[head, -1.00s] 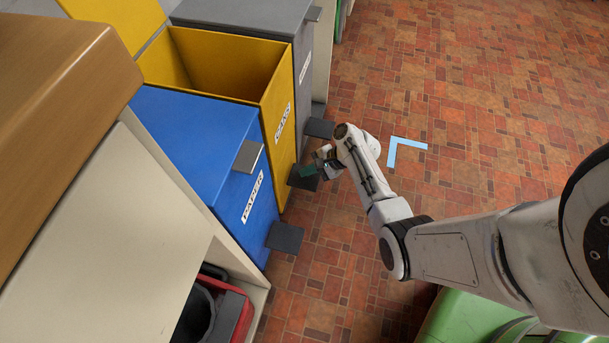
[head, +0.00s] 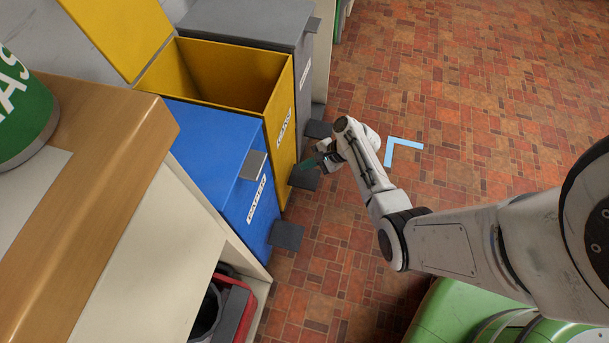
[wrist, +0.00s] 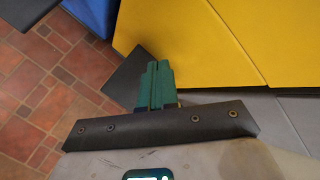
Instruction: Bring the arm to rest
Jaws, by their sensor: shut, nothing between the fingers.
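My gripper (head: 312,163) is at the end of my outstretched arm, low over the floor, close to the front of the yellow bin (head: 284,122) and above its dark pedal. In the wrist view its green fingers (wrist: 154,86) are together, with nothing between them. The yellow bin's front (wrist: 190,55) fills the upper middle of that view. The gap between the fingertips and the bin cannot be judged exactly.
The yellow bin's lid is up; the blue bin (head: 215,150) and grey bin (head: 250,20) are closed. Dark pedals (head: 286,235) stick out at floor level. A wooden-topped counter (head: 95,200) stands at left. The brick-patterned floor (head: 480,110) at right is clear apart from a light-blue corner mark (head: 400,146).

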